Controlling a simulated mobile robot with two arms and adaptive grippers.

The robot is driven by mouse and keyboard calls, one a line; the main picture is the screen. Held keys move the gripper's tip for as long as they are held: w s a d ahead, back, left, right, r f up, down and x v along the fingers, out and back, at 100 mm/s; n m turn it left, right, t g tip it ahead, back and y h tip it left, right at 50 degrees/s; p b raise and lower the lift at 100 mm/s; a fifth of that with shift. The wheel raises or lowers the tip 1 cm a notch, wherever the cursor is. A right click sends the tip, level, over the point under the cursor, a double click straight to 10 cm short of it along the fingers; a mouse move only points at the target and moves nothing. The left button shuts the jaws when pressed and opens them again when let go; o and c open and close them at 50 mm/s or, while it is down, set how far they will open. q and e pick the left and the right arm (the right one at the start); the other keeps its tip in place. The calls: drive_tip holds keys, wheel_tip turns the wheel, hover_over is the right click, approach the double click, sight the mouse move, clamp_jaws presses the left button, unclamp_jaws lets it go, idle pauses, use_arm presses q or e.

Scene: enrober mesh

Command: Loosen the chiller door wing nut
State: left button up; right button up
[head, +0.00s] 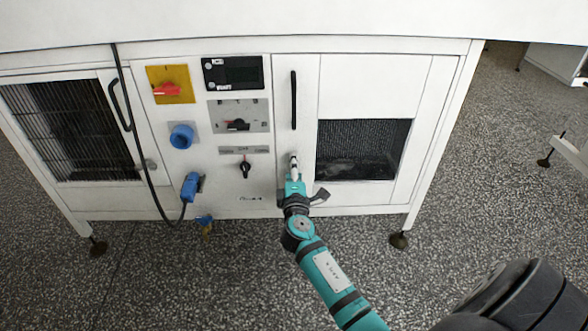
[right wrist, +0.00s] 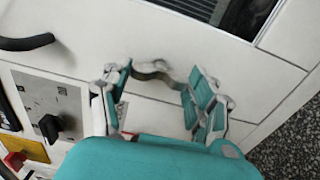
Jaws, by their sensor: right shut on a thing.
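My right gripper (head: 293,163) reaches the white chiller door (head: 297,60), below its black handle. The right wrist view shows the gripper (right wrist: 160,84) with its teal-padded fingers either side of a curved, dull metallic wing nut (right wrist: 152,70) on the white panel. The fingers are spread by the width of the nut and shut on it. In the head view the gripper hides the nut. My left gripper is not in view.
To the left are a yellow plate with a red switch (head: 168,88), a black knob (head: 245,168) and a blue plug with a cable (head: 192,186). A dark mesh window (head: 362,150) is to the right. The speckled floor (head: 180,285) in front is mostly clear.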

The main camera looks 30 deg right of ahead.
drive_tip(key=shift+a, duration=0.1)
drive_tip(key=o, duration=1.2)
drive_tip(key=v, duration=1.2)
